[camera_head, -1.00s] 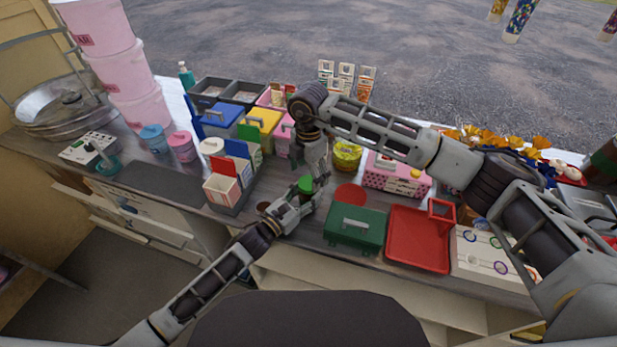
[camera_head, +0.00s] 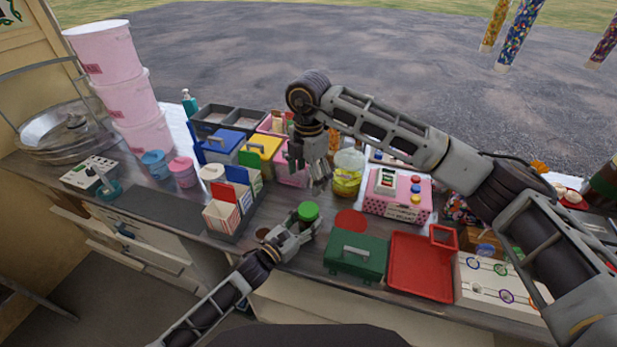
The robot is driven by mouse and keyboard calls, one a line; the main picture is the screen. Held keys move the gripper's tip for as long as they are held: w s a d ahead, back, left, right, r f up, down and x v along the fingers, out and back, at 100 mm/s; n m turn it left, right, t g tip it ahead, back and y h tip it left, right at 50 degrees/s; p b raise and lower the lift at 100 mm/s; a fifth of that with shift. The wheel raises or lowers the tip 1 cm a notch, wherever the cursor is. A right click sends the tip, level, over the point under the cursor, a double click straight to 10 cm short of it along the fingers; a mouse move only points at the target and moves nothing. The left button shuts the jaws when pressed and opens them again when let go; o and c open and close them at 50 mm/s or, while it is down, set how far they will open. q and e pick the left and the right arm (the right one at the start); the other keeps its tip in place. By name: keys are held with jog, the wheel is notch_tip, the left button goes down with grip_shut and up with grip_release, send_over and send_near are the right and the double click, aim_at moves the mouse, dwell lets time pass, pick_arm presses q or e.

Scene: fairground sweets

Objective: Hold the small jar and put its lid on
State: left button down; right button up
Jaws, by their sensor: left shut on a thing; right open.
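My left gripper (camera_head: 303,224) is shut on the small jar at the counter's front part. The jar's body is mostly hidden by the fingers. A round green lid (camera_head: 308,211) shows at the top of the jar and appears to sit on it; I cannot tell whether it is fully seated. My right gripper (camera_head: 318,180) is open and empty, pointing down, above and behind the green lid and apart from it.
A green box (camera_head: 356,256) and a red tray (camera_head: 420,270) stand further right. A yellow jar (camera_head: 347,173) and pink box (camera_head: 398,198) are behind. Striped cartons (camera_head: 222,217) stand left.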

pick_arm(q)
jog(key=c, duration=0.5)
grip_release()
jog(key=shift+s+a, duration=0.1)
jog(key=shift+v, duration=5.8)
jog(key=shift+a, duration=0.1)
